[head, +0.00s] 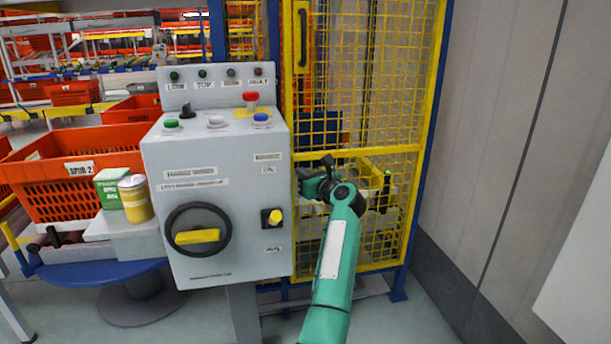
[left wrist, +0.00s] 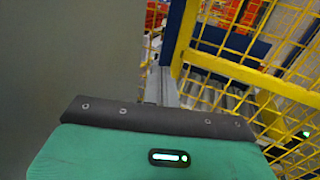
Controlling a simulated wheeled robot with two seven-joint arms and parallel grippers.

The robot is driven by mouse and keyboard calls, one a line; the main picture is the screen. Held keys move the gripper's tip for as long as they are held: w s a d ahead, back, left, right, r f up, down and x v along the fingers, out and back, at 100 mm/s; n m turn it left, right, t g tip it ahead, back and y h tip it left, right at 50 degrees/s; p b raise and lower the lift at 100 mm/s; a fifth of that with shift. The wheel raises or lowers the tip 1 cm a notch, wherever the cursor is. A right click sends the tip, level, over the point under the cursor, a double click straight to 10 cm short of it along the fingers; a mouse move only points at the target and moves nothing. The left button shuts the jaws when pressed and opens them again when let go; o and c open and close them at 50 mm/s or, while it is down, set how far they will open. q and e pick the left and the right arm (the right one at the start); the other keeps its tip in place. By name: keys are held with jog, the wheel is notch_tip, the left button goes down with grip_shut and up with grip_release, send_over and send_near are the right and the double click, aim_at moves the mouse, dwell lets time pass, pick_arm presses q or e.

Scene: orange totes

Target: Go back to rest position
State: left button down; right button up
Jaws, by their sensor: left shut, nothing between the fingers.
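My left arm, green, rises from the bottom of the head view to the right of a grey control box (head: 220,200). My left gripper (head: 312,180) is at the box's right side, in front of the yellow mesh fence (head: 415,100). It is small and partly hidden there, shut with nothing held. In the left wrist view, the green wrist housing with a lit indicator fills the bottom and the fingers do not show. My right gripper is not in view.
The box has several buttons and a black dial with a yellow handle (head: 197,236). Orange totes (head: 80,175), a green box (head: 108,188) and a yellow can (head: 135,198) stand left. A grey wall (head: 510,130) is at right, with open floor (head: 400,325) before it.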

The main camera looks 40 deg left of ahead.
pick_arm(q)
jog(key=shift+s+d+f, duration=0.15)
jog(key=shift+s+d, duration=0.65)
jog(key=shift+d, duration=0.15)
